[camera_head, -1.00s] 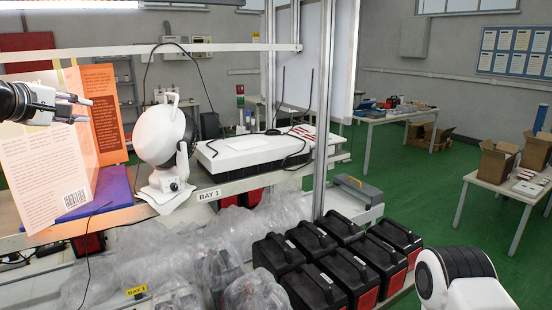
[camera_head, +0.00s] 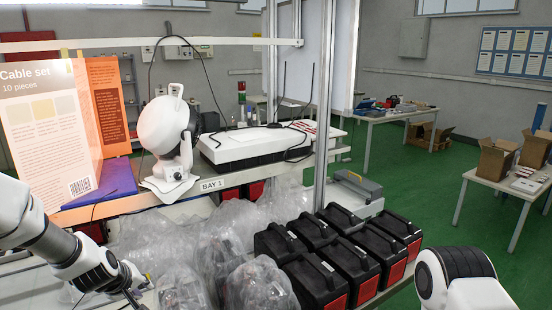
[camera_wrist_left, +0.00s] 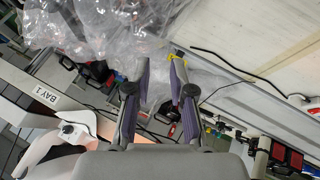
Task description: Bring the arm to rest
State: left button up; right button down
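My left arm (camera_head: 45,235) comes in low from the left in the head view. My left gripper (camera_head: 140,296) is at the lower left edge, pointing down near the bagged items, partly cut off by the frame. In the left wrist view my left gripper (camera_wrist_left: 162,60) has its two fingers apart with nothing held between them. Clear plastic bags (camera_wrist_left: 100,30) show beyond the fingertips. A white part of my right arm (camera_head: 458,280) shows at the lower right; its gripper is outside the view.
The bench holds a cable set box (camera_head: 50,130), a blue box (camera_head: 112,180), a white round-headed device (camera_head: 163,130) and a flat white unit (camera_head: 240,145). Several black cases (camera_head: 325,280) and plastic-wrapped items (camera_head: 262,285) fill the lower shelf. A metal post (camera_head: 322,120) rises mid-view.

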pick_arm(q)
jog(key=s+d+f+m+g, duration=0.1)
jog(key=s+f, duration=0.4)
jog(key=f, duration=0.1)
jog(key=s+d+f+m+g+b, duration=0.1)
jog(key=s+f, duration=0.4)
jog(key=f, duration=0.2)
jog(key=s+d+f+m+g, duration=0.1)
jog(key=s+d+f+m, duration=0.1)
jog(key=s+f, duration=0.3)
jog(key=shift+s+f+g+y+b, duration=0.3)
jog(key=shift+s+f+b, duration=0.1)
jog(key=shift+f, duration=0.25)
jog(key=s+d+f+m+g, duration=0.1)
jog(key=s+f, duration=0.3)
jog(key=s, duration=0.7)
jog(key=s+d+f+m+g+b, duration=0.1)
jog(key=s+d+f+m+g, duration=0.1)
jog(key=s, duration=0.9)
notch_tip(320, 180, down, 3)
jog(key=shift+d+r+m+g+b, duration=0.15)
jog(key=shift+d+m+g+b, duration=0.25)
jog(key=shift+m, duration=0.3)
pick_arm(e)
notch_tip(320, 180, down, 4)
jog(key=shift+r, duration=0.1)
pick_arm(q)
jog(key=shift+w, duration=0.1)
